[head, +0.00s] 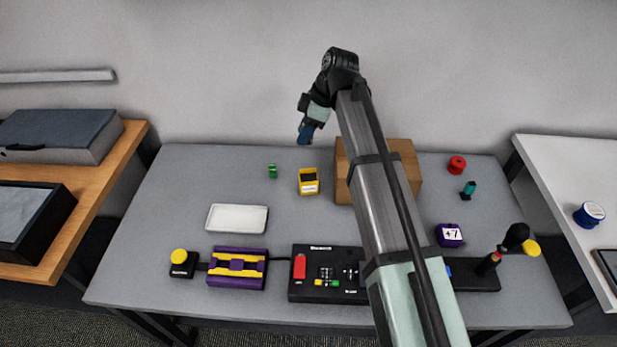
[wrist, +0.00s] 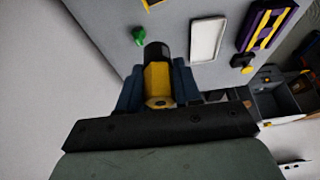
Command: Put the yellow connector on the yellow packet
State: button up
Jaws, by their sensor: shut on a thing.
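My gripper (head: 305,138) is above the back of the grey table, pointing down. In the wrist view my gripper (wrist: 158,90) is shut on the yellow connector (wrist: 157,78), which has a black end pointing away from me. In the head view the connector is hidden by the fingers. The yellow packet (head: 308,187), with a black and white front, stands on the table, lower in the picture than my gripper. A small part of a yellow thing, likely the packet (wrist: 149,4), shows at the top edge of the wrist view.
A small green piece (head: 272,171) stands left of the packet and a cardboard box (head: 405,165) right of it. A white tray (head: 237,218), a purple and yellow device (head: 237,268) and a black panel (head: 325,275) lie nearer. Open table lies around the packet's front.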

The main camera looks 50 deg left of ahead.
aim_at(301, 177)
notch_tip(301, 177, down, 14)
jog(key=shift+r, duration=0.1)
dwell(0.7)
jog(key=shift+f, duration=0.2)
jog(key=o, duration=1.1)
jog(key=shift+c, duration=0.2)
jog(key=v, duration=1.2)
jog(key=shift+r, duration=0.15)
